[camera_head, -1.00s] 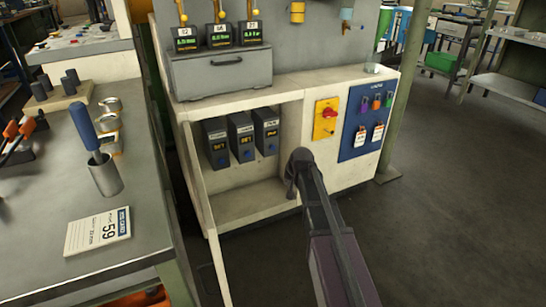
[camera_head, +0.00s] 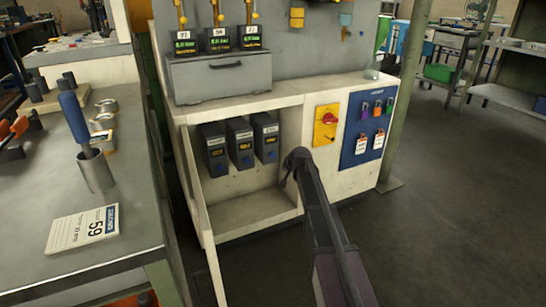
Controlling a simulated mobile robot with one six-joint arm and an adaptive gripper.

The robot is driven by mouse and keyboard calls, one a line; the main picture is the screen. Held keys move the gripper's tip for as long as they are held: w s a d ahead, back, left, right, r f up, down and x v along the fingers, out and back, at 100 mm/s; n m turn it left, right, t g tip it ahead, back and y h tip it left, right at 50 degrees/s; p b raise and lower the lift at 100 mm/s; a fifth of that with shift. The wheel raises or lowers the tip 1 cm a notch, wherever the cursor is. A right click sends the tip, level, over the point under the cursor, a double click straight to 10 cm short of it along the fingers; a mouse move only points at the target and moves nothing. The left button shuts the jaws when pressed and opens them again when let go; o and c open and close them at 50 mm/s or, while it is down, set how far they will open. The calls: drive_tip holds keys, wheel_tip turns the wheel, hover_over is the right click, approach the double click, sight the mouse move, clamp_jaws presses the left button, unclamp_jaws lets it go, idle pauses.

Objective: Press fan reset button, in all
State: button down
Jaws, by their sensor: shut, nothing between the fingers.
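Three dark box modules stand side by side in the open cabinet bay: left (camera_head: 215,150), middle (camera_head: 240,143) and right (camera_head: 265,138). My gripper (camera_head: 290,169) is at the far end of my arm, in front of the bay's right side and right of the modules. It is small, dark and partly hidden by the wrist, and looks shut and empty. It appears apart from the modules.
The cabinet's right post carries a yellow plate with a red knob (camera_head: 328,118) and a blue lock board (camera_head: 368,124). An open door (camera_head: 197,198) edges the bay's left. A grey workbench (camera_head: 105,235) stands left. Floor to the right is clear.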

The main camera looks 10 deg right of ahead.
sight(273, 157)
drive_tip(key=w+a, duration=0.2)
drive_tip(key=w, duration=0.6)
drive_tip(key=shift+a, duration=0.35)
drive_tip(key=shift+w+a, duration=0.3)
drive_tip(key=shift+w, duration=0.6)
idle(2.5)
drive_tip(key=shift+s, duration=0.15)
idle(0.3)
drive_tip(key=shift+s+d, duration=0.3)
drive_tip(key=shift+s, duration=0.4)
drive_tip(key=shift+s, duration=0.15)
drive_tip(key=shift+s+d, duration=0.25)
drive_tip(key=shift+s, duration=0.5)
drive_tip(key=shift+s+d, duration=0.25)
drive_tip(key=shift+s, duration=0.5)
drive_tip(key=shift+s+d, duration=0.25)
drive_tip(key=shift+s, duration=0.5)
